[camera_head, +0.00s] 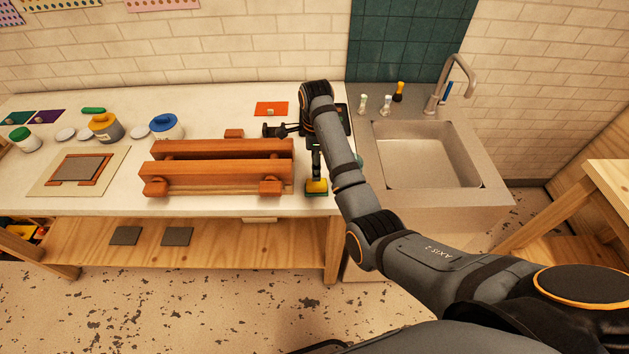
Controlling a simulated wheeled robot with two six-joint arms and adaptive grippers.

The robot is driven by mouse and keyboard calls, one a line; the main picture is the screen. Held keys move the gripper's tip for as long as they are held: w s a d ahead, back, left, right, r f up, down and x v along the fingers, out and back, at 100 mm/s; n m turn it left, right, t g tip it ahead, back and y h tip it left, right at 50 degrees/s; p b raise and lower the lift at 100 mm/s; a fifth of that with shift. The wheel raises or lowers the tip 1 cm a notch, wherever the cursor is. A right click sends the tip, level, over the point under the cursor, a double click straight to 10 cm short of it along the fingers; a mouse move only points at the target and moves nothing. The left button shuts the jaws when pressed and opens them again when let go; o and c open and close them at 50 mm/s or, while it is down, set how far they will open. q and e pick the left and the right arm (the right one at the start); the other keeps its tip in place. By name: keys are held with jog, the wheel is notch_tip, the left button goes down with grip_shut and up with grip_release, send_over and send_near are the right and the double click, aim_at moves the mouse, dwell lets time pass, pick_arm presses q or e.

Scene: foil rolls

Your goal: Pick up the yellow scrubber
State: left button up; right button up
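The yellow scrubber (317,186) is at the front edge of the white counter, just right of the red wooden rack. It has a yellow block with a green underside. A dark upright piece stands above it, and I cannot tell whether this is its handle or part of my gripper. My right arm reaches in from the lower right. My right gripper (272,130) is over the counter, behind and to the left of the scrubber, with dark finger parts pointing left. The wrist partly hides it, so its opening is unclear. My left gripper is not in view.
The red wooden rack (220,172) stands close on the left. A sink (425,155) with a faucet (460,72) and small bottles (398,92) is on the right. Paint jars (166,127) and a framed grey plate (82,168) lie left. A lower shelf (210,243) runs beneath.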

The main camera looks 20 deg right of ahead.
aim_at(317, 184)
jog(key=f, duration=0.3)
jog(key=shift+s+f+p, duration=0.25)
jog(key=shift+f+p, duration=0.1)
jog(key=shift+p, duration=0.05)
jog(key=shift+w+f, duration=0.2)
jog(key=shift+f, duration=0.1)
jog(key=shift+f+p, duration=0.5)
jog(key=shift+f, duration=0.05)
jog(key=f, duration=0.2)
jog(key=f+p, duration=0.1)
jog(key=shift+s+d+f, duration=0.1)
jog(key=shift+s+f, duration=0.15)
jog(key=shift+f, duration=0.1)
jog(key=shift+w+f, duration=0.1)
jog(key=shift+f, duration=0.15)
jog(key=shift+c, duration=0.2)
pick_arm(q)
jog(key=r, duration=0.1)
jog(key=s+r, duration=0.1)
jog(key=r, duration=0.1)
pick_arm(e)
jog(key=c, duration=1.2)
